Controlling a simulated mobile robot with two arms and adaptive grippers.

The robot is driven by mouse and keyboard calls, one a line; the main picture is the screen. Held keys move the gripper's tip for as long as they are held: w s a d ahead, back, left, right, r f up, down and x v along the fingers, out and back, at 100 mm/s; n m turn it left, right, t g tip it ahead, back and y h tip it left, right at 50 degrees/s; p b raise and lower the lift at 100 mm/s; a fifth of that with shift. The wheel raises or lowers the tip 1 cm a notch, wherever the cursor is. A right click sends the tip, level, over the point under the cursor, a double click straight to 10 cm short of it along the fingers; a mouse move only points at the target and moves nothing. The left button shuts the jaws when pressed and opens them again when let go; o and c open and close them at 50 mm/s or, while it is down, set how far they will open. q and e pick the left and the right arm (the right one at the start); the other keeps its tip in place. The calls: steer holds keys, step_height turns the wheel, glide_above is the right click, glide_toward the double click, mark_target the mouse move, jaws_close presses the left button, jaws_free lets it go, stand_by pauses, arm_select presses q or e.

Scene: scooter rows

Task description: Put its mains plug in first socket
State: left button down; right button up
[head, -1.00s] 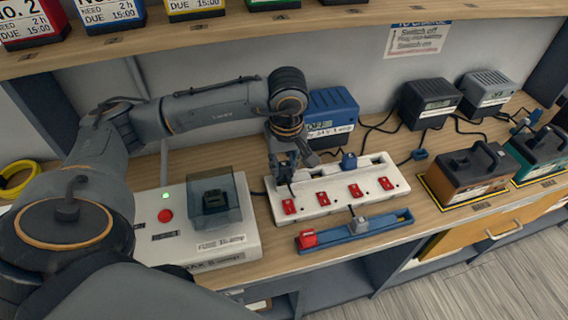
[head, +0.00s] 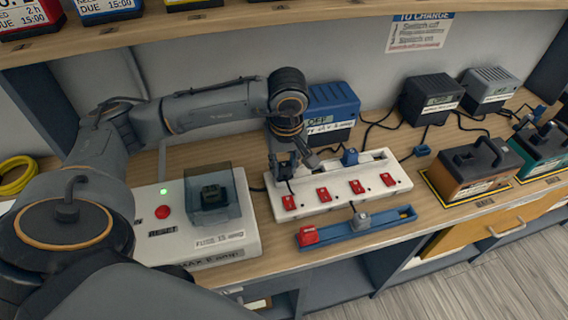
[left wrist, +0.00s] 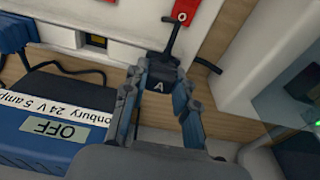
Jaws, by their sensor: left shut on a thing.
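A white socket strip (head: 398,184) with several red switches lies on the bench. My left gripper (head: 284,174) is over its left end, pointing down. In the left wrist view my left gripper (left wrist: 158,100) is shut on a black plug (left wrist: 158,84) marked "A", beside the strip's face (left wrist: 118,22). A dark cord shows by the plug. The plug is mostly hidden in the head view, and I cannot tell whether it is seated in the first socket. A blue charger (head: 334,107) behind the strip reads "OFF" in the wrist view (left wrist: 40,140). My right gripper is not in view.
A blue plug (head: 349,157) sits on the strip. A blue tray (head: 385,222) with red and grey pieces lies in front. A white box (head: 240,225) with a clear cover (head: 222,190) stands left. Dark chargers (head: 432,99) and a brown battery (head: 475,166) stand right.

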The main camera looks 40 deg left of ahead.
arm_select(q)
steer(key=c, duration=1)
jaws_free()
steer(key=r, duration=0.8)
steer(key=s+d+r, duration=0.1)
steer(key=r, duration=0.2)
steer(key=shift+r, duration=0.4)
steer(key=shift+d+f, duration=0.1)
